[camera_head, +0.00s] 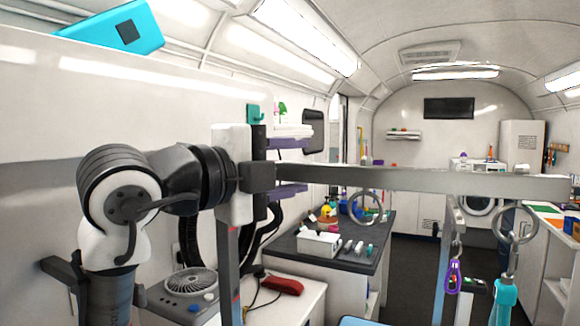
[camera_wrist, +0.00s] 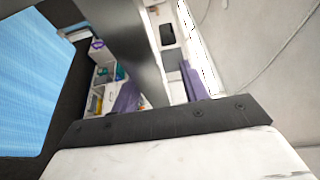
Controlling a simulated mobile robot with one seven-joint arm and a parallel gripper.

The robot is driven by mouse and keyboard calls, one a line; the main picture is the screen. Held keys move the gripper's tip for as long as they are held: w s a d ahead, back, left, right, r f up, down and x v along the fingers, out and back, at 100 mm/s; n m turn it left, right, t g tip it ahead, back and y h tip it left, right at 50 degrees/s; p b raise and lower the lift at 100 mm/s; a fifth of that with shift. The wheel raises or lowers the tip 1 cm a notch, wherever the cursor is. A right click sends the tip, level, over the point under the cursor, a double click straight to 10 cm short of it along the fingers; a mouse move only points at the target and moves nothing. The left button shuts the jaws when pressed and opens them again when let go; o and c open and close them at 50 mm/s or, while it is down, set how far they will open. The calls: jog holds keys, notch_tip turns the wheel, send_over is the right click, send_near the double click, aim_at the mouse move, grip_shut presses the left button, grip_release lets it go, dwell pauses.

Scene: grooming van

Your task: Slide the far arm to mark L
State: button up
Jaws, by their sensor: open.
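A long grey horizontal bar (camera_head: 430,180) crosses the head view from a dark clamp block (camera_head: 257,177) to the right. I cannot tell which is the far arm, and no mark L is readable. My gripper (camera_wrist: 165,122) shows at the bottom of the wrist view as a white body with a dark strip. It is open, with fingertips not clear. A grey post-like piece (camera_wrist: 137,50) stands beyond it; contact cannot be judged.
A blue tabletop (camera_wrist: 35,75) with a dark edge lies left in the wrist view. Metal rings (camera_head: 367,206) hang below the bar, one with a teal tool (camera_head: 505,298). A dark-topped counter (camera_head: 350,250) holds small items. Dark open floor (camera_head: 412,258) lies behind.

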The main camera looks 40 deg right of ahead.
jog(key=a+b, duration=0.4)
jog(key=a, duration=0.9)
jog(key=shift+a, duration=0.4)
dwell(0.4)
